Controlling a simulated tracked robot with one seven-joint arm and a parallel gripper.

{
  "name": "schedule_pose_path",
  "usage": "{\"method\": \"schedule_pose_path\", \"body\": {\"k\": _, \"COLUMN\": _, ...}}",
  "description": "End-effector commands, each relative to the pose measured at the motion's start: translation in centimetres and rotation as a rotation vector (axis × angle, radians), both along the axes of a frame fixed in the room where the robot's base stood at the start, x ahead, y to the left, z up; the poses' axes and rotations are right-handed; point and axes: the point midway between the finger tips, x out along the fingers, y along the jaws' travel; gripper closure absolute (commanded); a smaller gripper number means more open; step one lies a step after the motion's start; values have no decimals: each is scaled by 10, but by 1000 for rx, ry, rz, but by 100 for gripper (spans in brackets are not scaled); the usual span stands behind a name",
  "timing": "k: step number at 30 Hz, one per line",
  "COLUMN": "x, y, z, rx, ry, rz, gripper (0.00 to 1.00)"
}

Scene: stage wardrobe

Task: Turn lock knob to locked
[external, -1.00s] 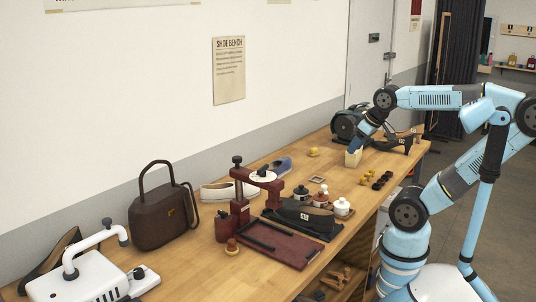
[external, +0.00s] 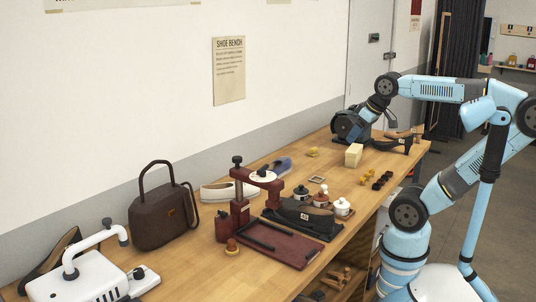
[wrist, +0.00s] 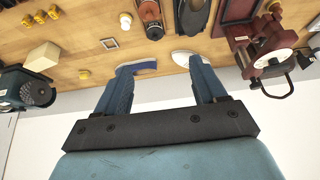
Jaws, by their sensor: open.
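A grey door (external: 362,55) stands at the back, with a small lock plate (external: 374,38) showing a green patch and a handle (external: 388,55) below it. The plate is too small to make out a knob or its setting. My gripper (external: 364,118) is above the far end of the bench, below and apart from the lock plate, in front of a dark grinder-like machine. In the wrist view my gripper (wrist: 161,66) has its two blue fingers spread with nothing between them. The door lock is not seen there.
The wooden bench (external: 205,262) carries a pale block (external: 353,155), a black high-heeled shoe (external: 392,144), a dark red press (external: 240,210) and a brown handbag (external: 160,220). The dark machine (external: 345,124) stands close to my gripper.

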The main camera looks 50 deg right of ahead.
Motion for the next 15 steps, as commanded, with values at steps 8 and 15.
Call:
{"method": "schedule_pose_path", "body": {"k": 8, "x": 30, "y": 10, "z": 30, "rx": -36, "ry": 56, "rz": 114, "gripper": 30}}
{"method": "schedule_pose_path", "body": {"k": 15, "x": 76, "y": 28, "z": 56, "rx": -92, "ry": 133, "rz": 274, "gripper": 30}}
